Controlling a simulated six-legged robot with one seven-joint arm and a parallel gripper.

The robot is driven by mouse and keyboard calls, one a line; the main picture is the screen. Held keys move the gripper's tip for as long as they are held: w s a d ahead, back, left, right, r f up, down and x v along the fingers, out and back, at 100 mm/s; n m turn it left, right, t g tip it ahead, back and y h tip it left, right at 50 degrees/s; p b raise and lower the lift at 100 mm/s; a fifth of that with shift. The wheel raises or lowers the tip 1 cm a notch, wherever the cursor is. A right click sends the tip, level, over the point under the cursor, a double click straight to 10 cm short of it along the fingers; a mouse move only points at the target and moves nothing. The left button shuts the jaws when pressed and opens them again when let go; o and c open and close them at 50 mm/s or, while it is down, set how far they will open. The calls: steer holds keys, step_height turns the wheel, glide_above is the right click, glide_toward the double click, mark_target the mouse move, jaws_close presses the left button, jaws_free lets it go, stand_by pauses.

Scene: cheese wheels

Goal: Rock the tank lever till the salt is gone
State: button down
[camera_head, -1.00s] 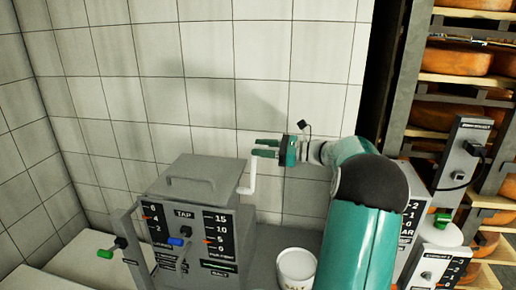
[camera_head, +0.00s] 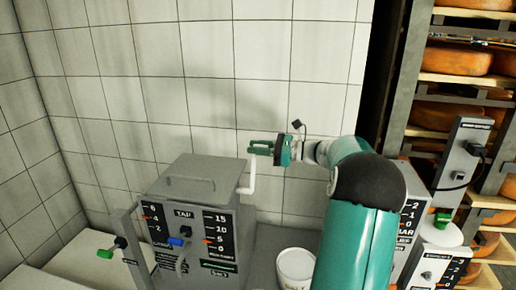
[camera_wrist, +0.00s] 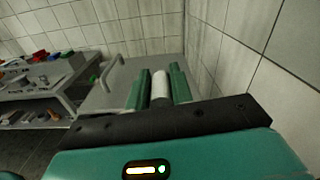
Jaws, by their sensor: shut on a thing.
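The grey tank (camera_head: 195,200) stands at centre left with a lid handle on top and TAP and SALT labels with number scales on its front. A white crank-shaped lever (camera_head: 250,180) rises from its right side. My gripper (camera_head: 262,149) is at the top of the lever, with its green fingers shut on the lever's grip. In the wrist view the white grip (camera_wrist: 160,84) lies between my two green fingers (camera_wrist: 160,88). The fingers hide part of the grip. A blue tap handle (camera_head: 177,241) is on the tank's front.
A white bucket (camera_head: 295,268) stands right of the tank. A second machine with a green knob (camera_head: 442,219) and shelves of cheese wheels (camera_head: 464,61) are at the right. A tiled wall (camera_head: 230,90) is close behind. A green-handled lever (camera_head: 106,253) sticks out at the left.

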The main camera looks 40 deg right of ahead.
steer(key=s+a+n, duration=0.7)
steer(key=a+n, duration=0.1)
steer(key=a, duration=0.1)
steer(key=shift+f, duration=0.2)
stand_by(0.4)
steer(key=shift+s+a+f, duration=0.1)
steer(key=shift+s, duration=0.05)
steer(key=c, duration=1.3)
jaws_free()
steer(key=v, duration=1.3)
steer(key=shift+s, duration=0.3)
